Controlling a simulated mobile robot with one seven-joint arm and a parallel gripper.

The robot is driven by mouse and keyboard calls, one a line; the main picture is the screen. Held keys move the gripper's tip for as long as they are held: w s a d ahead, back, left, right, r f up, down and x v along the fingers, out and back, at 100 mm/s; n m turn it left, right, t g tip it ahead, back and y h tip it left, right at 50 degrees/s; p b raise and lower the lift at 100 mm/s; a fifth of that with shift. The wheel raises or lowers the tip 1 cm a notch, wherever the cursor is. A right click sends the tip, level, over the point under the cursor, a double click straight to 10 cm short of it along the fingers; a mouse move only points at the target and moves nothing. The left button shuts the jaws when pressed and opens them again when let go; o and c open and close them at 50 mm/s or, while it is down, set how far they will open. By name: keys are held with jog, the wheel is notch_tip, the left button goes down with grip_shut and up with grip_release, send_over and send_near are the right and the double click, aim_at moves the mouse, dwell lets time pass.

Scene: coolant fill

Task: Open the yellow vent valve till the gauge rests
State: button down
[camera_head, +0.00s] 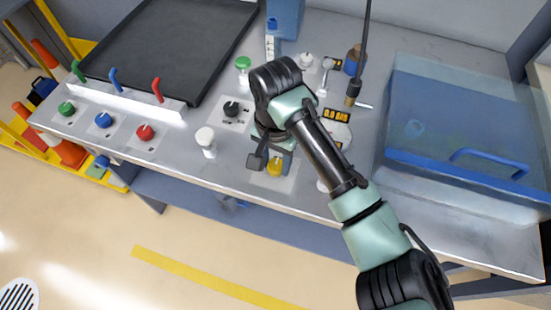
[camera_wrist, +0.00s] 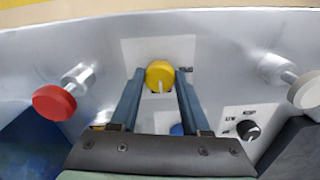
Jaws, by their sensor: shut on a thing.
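The yellow vent valve knob (camera_head: 275,168) sits on a pale plate near the front edge of the bench, partly hidden behind my gripper in the head view. In the wrist view the round yellow knob (camera_wrist: 159,73), with a pale pointer mark, is between the two blue fingertips. My gripper (camera_wrist: 161,78) is shut on this knob, one finger on each side. A round white gauge (camera_head: 338,134) stands behind my arm, which partly covers it. Its needle cannot be made out. A small display with amber digits (camera_head: 337,115) is beside it, too small to read surely.
A white knob (camera_head: 206,138) and a black selector dial (camera_head: 232,108) are left of my gripper. A red knob (camera_wrist: 54,102) shows at left in the wrist view. A black tray (camera_head: 165,45) lies back left. A blue lidded tub (camera_head: 465,130) fills the right.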

jog(key=shift+a+r+n+p, duration=0.1)
jog(key=shift+r+n+p, duration=0.15)
jog(key=shift+p, duration=0.7)
jog(key=n+p, duration=0.1)
jog(key=p, duration=0.1)
jog(key=shift+s+r+p, duration=0.1)
jog(key=shift+p, duration=0.25)
jog(key=n+p, duration=0.2)
jog(key=p, duration=0.1)
jog(key=shift+p, duration=0.3)
jog(key=n+p, duration=0.1)
jog(key=n, duration=0.2)
jog(key=shift+f, duration=0.2)
jog(key=n+p, duration=0.2)
jog(key=n, duration=0.1)
jog(key=shift+n, duration=0.25)
jog(key=n+p, duration=0.1)
jog(key=n, duration=0.2)
jog(key=n+p, duration=0.1)
jog(key=n, duration=0.2)
jog(key=shift+w+f+n, duration=0.1)
jog(key=shift+w+n, duration=0.1)
jog(key=shift+n, duration=0.1)
jog(key=shift+c, duration=1.9)
grip_release()
